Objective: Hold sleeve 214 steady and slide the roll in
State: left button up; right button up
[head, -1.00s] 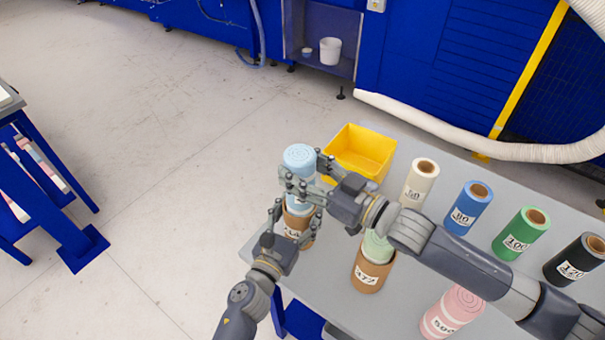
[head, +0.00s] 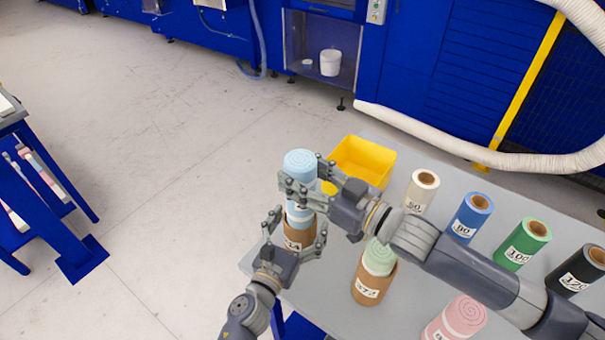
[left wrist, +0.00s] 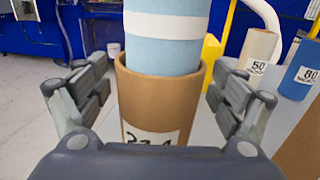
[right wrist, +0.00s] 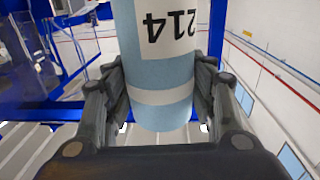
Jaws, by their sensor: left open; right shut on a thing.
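The brown sleeve 214 (head: 298,226) stands upright near the table's left corner, its label partly hidden. My left gripper (head: 297,229) is open, with one finger on each side of the sleeve. The left wrist view shows gaps between these fingers and the sleeve wall (left wrist: 160,108). My right gripper (head: 304,181) is shut on the light blue roll (head: 300,160) above the sleeve. The roll's 214 label shows in the right wrist view (right wrist: 165,28). In the left wrist view the roll's lower end is inside the sleeve mouth; its depth is hidden.
A yellow bin (head: 362,160) stands just behind. A green roll (head: 379,257) sits in another brown sleeve (head: 373,285) to the right. A pink roll (head: 458,318) and cream, blue, green and black rolls stand farther right on the grey table (head: 440,260).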

pick_arm(q)
jog(key=shift+s, duration=0.1)
jog(key=v, duration=1.1)
jog(key=shift+s+a, duration=0.2)
jog(key=shift+s, duration=0.15)
